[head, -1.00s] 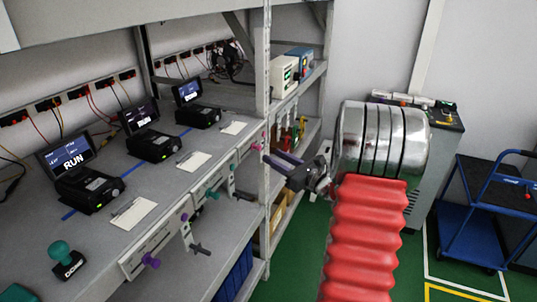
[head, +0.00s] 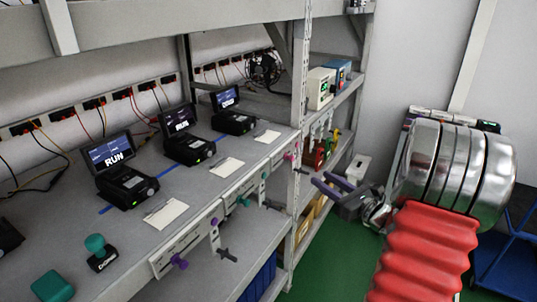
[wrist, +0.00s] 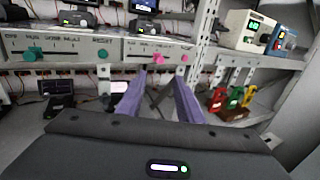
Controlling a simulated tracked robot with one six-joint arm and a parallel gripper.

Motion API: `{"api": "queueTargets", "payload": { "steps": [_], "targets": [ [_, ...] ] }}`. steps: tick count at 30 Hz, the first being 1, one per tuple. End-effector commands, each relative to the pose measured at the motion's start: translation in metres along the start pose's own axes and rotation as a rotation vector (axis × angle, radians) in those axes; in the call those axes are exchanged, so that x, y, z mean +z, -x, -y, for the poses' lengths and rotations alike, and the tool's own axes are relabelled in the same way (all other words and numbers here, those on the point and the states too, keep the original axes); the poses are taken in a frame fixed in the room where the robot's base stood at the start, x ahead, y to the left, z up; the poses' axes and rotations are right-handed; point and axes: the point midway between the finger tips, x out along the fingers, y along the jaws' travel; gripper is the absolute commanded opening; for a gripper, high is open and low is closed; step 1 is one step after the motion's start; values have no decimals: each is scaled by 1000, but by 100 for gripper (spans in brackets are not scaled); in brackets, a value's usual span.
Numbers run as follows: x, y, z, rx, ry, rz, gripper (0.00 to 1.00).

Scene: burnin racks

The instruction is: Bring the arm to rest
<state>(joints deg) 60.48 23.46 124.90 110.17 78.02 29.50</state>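My gripper (head: 326,182) is empty, with two purple fingers held apart. In the head view it is in front of the rack's metal post and the lower shelf, to the right of the bench. My arm's silver and red links fill the right side of the head view. In the wrist view the fingers of my gripper (wrist: 160,85) point toward the front panel of the bench (wrist: 90,48), with a gap between them. I cannot tell how far the fingertips are from the panel.
Several terminals (head: 120,170) stand on the bench, with white cards (head: 166,213) and a teal stamp (head: 98,247) nearby. A rack post (head: 299,130) stands close to my gripper. Red, green and yellow items (wrist: 232,97) are on the rack. A blue cart (head: 506,255) is at right.

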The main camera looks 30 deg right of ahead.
Motion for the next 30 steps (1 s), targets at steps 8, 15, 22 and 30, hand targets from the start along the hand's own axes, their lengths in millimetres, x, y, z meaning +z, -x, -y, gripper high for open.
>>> {"api": "queueTargets", "payload": {
  "steps": [8,15,22,30],
  "targets": [
    [-3,0,1,-2,31,-11,33],
    [-48,9,-39,150,163,-168,33],
    [-74,30,-107,410,387,-324,33],
    [-85,60,-188,770,729,-449,33]
  ]
}}
